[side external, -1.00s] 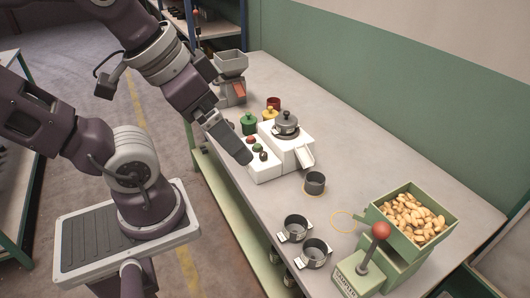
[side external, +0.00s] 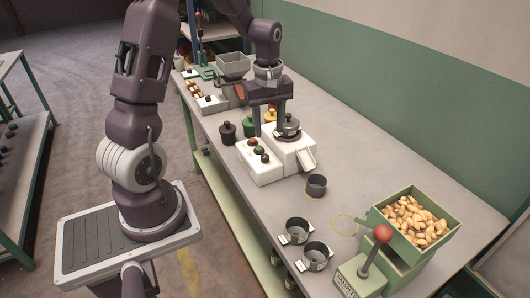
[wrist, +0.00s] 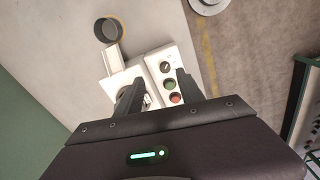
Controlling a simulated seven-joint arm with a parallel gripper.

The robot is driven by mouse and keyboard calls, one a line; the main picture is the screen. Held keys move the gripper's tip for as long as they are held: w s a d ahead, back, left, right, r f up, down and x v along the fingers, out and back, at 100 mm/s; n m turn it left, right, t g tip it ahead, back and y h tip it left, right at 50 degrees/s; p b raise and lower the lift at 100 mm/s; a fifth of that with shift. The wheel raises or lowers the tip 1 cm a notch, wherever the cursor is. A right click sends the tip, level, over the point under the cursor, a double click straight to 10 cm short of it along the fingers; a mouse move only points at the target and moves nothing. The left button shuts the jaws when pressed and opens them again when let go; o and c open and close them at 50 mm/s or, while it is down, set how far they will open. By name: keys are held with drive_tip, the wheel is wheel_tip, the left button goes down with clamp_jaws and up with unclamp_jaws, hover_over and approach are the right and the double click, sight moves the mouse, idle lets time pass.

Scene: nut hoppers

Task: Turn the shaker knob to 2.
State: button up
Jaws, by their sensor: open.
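The shaker is a white machine (side external: 293,158) with a dark round pan (side external: 288,128) on top and a white chute at its front. Its low control box (side external: 257,172) carries a red button (side external: 252,141), a green button (side external: 259,150) and a dark knob (side external: 265,158). In the wrist view the knob (wrist: 165,66) lies beyond the green (wrist: 170,85) and red (wrist: 176,98) buttons; its setting is too small to read. My gripper (side external: 269,122) points down above the machine, open and empty. In the wrist view its fingers (wrist: 158,88) appear either side of the buttons, short of the knob.
A dark cup (side external: 316,186) stands before the chute; two more cups (side external: 297,231) stand nearer. Black (side external: 227,132) and green (side external: 249,129) jars stand behind the control box. A green bin of nuts (side external: 415,218) with a red-balled lever (side external: 382,234) is at right. Bare tabletop lies right of the shaker.

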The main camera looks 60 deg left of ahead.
drive_tip(key=n, duration=0.2)
hover_over(265, 156)
wheel_tip(265, 156, down, 4)
drive_tip(key=shift+a+f, duration=0.1)
wheel_tip(265, 156, down, 7)
drive_tip(key=shift+r, duration=0.1)
clamp_jaws()
